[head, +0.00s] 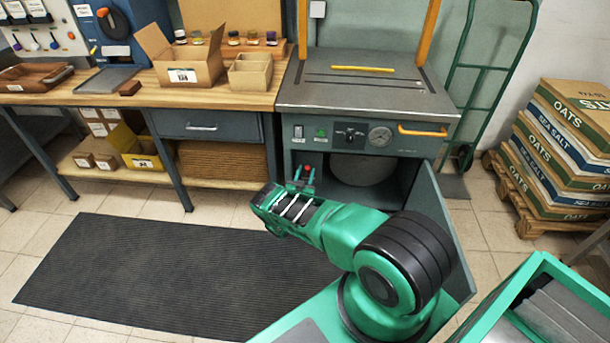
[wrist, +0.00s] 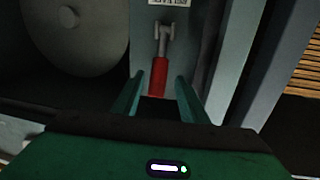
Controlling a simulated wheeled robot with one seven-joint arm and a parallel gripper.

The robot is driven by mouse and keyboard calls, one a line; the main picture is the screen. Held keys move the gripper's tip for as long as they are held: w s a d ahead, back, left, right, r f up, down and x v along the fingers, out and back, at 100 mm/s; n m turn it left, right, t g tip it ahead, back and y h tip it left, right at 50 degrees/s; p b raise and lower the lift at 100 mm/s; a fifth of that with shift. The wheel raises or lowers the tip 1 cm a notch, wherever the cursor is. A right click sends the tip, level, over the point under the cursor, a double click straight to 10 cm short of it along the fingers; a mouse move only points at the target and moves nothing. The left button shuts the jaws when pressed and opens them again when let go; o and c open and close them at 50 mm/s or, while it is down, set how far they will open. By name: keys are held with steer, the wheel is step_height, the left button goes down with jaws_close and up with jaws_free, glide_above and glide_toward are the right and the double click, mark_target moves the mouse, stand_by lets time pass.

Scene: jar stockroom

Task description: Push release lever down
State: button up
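The release lever (wrist: 159,75) has a red grip below a grey metal fork, and it hangs down on a grey panel under a partly cut-off label in the wrist view. In the head view a small red spot of it (head: 307,168) shows just beyond my gripper. My gripper (wrist: 159,88) is open, with one green finger on each side of the red grip's lower end. I cannot tell whether the fingers touch it. In the head view my gripper (head: 301,177) is at the machine's open lower compartment, its fingertips partly hidden by the wrist.
The grey machine (head: 366,100) has a gauge and an orange handle (head: 422,130). Its open door (head: 447,225) stands to the right of my arm. A round grey cylinder (wrist: 75,30) is left of the lever. A workbench (head: 150,95) stands left; a black mat (head: 170,275) covers the floor.

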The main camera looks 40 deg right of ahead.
steer(key=v, duration=1)
steer(key=shift+s+a, duration=0.2)
steer(key=shift+a, duration=0.2)
steer(key=shift+f, duration=0.1)
